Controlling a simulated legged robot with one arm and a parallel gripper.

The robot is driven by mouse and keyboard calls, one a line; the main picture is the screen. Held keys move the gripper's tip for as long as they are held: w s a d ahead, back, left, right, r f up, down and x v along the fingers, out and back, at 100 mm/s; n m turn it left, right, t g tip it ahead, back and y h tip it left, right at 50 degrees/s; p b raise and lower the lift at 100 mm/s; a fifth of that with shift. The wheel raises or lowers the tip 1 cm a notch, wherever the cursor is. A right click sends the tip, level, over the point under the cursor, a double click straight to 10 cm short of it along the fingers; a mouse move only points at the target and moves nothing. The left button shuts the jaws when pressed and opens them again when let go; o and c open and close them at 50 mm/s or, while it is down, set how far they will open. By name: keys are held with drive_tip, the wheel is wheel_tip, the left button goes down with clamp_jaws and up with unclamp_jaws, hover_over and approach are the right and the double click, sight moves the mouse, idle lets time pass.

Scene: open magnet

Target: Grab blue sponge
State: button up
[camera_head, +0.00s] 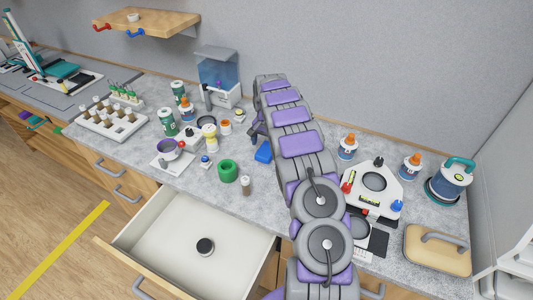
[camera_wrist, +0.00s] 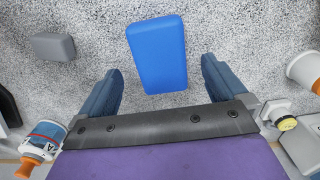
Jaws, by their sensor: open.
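The blue sponge (camera_wrist: 158,55) is a rounded blue block lying flat on the speckled grey counter. In the wrist view it sits at the top middle, slightly tilted, just ahead of the gap between my fingers. In the head view the blue sponge (camera_head: 264,152) shows just left of my arm, partly hidden by it. My gripper (camera_wrist: 160,88) is open and empty, one finger on each side of the gap. In the head view my gripper (camera_head: 256,128) is mostly hidden behind my arm.
A grey block (camera_wrist: 53,46) lies left of the sponge. An orange-capped bottle (camera_wrist: 42,142) is at lower left. In the head view, a green ring (camera_head: 228,171) and a small brown vial (camera_head: 246,186) stand nearby. An open drawer (camera_head: 190,250) juts out in front of the counter.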

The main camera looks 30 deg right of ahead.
sight(266, 149)
wheel_tip(266, 149, down, 4)
drive_tip(key=shift+w+d+r+b, duration=0.1)
drive_tip(key=shift+b, duration=0.2)
drive_tip(key=shift+c, duration=0.3)
drive_tip(key=c, duration=1)
drive_tip(key=shift+r, duration=0.1)
drive_tip(key=shift+r+p, duration=0.45)
drive_tip(key=shift+r, duration=1.1)
drive_tip(key=shift+s+r, duration=0.2)
drive_tip(key=shift+r, duration=0.05)
drive_tip(key=s+a, duration=0.2)
drive_tip(key=s, duration=0.2)
drive_tip(key=s+a+r+p, duration=0.1)
drive_tip(key=s+a, duration=0.1)
drive_tip(key=s, duration=0.3)
drive_tip(key=s+a, duration=0.2)
drive_tip(key=s, duration=0.3)
drive_tip(key=shift+s+r+p, duration=0.15)
drive_tip(key=shift+s+p, duration=0.05)
drive_tip(key=shift+p, duration=0.15)
